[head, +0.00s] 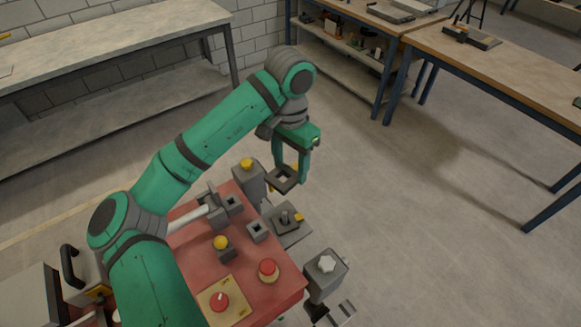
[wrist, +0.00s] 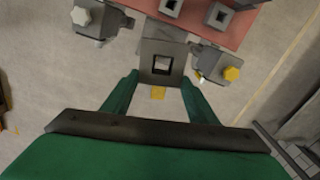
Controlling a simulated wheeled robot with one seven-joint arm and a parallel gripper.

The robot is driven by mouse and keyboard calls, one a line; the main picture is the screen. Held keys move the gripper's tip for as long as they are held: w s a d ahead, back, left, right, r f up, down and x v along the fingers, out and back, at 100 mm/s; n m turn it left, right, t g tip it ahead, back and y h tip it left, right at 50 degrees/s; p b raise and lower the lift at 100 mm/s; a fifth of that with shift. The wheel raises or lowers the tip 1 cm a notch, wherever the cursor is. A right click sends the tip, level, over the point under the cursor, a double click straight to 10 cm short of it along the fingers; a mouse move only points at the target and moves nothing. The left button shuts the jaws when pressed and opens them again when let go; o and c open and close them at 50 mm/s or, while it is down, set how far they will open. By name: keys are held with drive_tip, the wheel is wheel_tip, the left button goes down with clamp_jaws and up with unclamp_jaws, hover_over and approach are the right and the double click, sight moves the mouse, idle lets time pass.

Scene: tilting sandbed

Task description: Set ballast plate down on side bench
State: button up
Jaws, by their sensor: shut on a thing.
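The ballast plate appears to be the dark square plate with a square hole (head: 287,189). My gripper (head: 291,174) is shut on it and holds it in the air just beyond the red-topped unit. In the wrist view the plate (wrist: 161,79) sits between the tips of my green fingers (wrist: 160,75). I cannot tell which bench is the side bench. A long pale-topped bench (head: 100,48) stands along the wall at upper left. A wooden-topped bench (head: 500,75) with blue legs stands at right, apart from my gripper.
The red-topped unit (head: 193,262) carries a red button (head: 268,270), a yellow knob (head: 221,242) and square sockets. Grey posts and brackets (head: 325,275) stand along its edge, close to the plate. Another blue-legged bench (head: 372,22) holds goods. Open floor (head: 420,220) lies to the right.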

sight(290, 170)
drive_tip(key=shift+r, duration=1.6)
drive_tip(key=shift+w, duration=0.1)
